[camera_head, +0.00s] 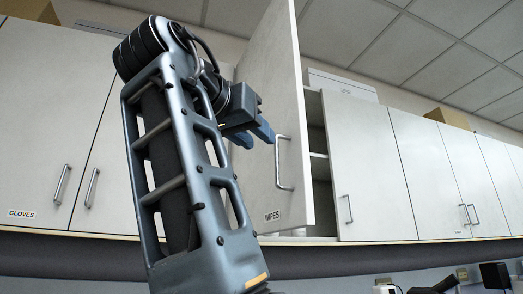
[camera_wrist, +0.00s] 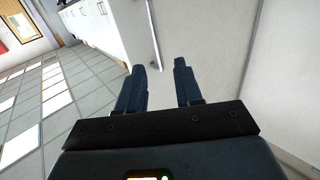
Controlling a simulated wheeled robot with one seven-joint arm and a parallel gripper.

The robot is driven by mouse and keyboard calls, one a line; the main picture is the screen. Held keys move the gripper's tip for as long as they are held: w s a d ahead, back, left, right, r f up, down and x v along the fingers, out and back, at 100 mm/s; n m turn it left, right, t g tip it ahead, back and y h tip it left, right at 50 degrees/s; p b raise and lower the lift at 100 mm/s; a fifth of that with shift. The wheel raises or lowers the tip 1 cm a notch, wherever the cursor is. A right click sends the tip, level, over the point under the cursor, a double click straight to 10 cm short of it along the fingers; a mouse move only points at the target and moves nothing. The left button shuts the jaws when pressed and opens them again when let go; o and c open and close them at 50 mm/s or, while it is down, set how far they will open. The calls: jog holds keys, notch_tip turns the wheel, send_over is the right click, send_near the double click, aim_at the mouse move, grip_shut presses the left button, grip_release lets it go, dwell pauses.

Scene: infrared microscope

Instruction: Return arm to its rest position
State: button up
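The door's handle (camera_head: 284,163) is just right of the fingers in the head view. A handle bar (camera_wrist: 153,35) lies beyond the fingers in the wrist view. I cannot tell whether the fingers touch the door. My arm (camera_head: 185,150) is folded upward across the middle of the head view.
The opened cabinet (camera_head: 318,170) shows empty-looking shelves behind the door. Closed cabinets (camera_head: 370,170) run to the right, and a cabinet labelled GLOVES (camera_head: 35,110) is at left. Dark equipment (camera_head: 435,285) stands below right. Tiled floor (camera_wrist: 45,105) is clear at left in the wrist view.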

dwell(0.4)
